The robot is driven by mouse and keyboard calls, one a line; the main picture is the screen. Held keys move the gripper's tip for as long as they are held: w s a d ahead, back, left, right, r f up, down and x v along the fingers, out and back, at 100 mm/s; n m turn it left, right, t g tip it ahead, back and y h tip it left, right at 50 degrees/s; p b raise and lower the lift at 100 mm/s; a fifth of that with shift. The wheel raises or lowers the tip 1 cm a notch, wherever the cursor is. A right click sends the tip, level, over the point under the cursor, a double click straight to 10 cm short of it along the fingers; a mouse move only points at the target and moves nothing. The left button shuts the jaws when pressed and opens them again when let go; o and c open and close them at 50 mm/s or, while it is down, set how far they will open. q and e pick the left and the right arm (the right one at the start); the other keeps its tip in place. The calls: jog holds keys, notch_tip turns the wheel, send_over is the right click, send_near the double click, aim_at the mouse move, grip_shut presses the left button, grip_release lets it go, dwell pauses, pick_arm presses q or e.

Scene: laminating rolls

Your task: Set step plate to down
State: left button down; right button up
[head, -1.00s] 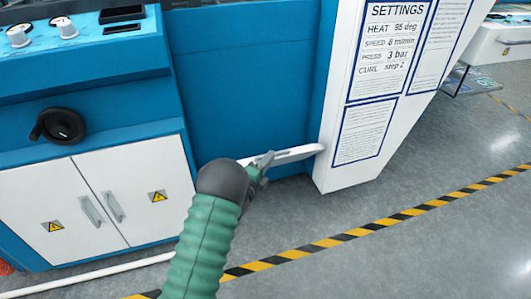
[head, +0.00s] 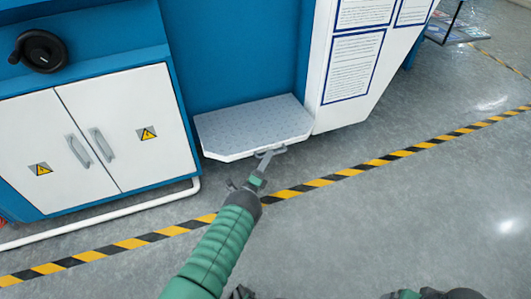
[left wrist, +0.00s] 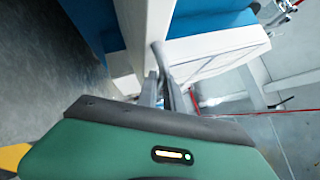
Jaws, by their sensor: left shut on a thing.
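The step plate (head: 250,125) is a pale grey, dimpled panel at the foot of the blue machine. It sticks out roughly level, low above the floor, with its top surface showing. My left gripper (head: 268,157) is at its front edge, shut on a grey handle there. In the left wrist view, the fingers (left wrist: 164,92) close around a grey bar; the jaws are partly hidden by my gripper's green body. My right gripper cannot be made out; only small dark and green parts of mine show at the bottom edge.
White cabinet doors (head: 88,130) and a black hand wheel (head: 40,50) are at left. A white panel with printed sheets (head: 352,68) stands right of the plate. A yellow-black floor stripe (head: 350,171) crosses the open grey floor. A white pipe (head: 100,212) runs low at left.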

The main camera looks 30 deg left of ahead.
pick_arm(q)
jog(key=f, duration=0.1)
jog(key=f+m, duration=0.1)
jog(key=f, duration=0.1)
jog(key=shift+s+a+t, duration=0.1)
jog(key=shift+a+t, duration=0.25)
jog(key=shift+t, duration=0.05)
pick_arm(e)
jog(key=shift+s+d, duration=0.1)
jog(key=shift+s, duration=0.3)
pick_arm(q)
jog(key=c, duration=1.8)
grip_release()
jog(key=shift+f, duration=0.1)
jog(key=shift+o, duration=0.2)
jog(key=shift+f, duration=0.25)
jog(key=shift+r, duration=0.1)
pick_arm(e)
jog(key=shift+w, duration=0.1)
pick_arm(q)
jog(key=shift+r, duration=0.1)
jog(key=shift+d, duration=0.1)
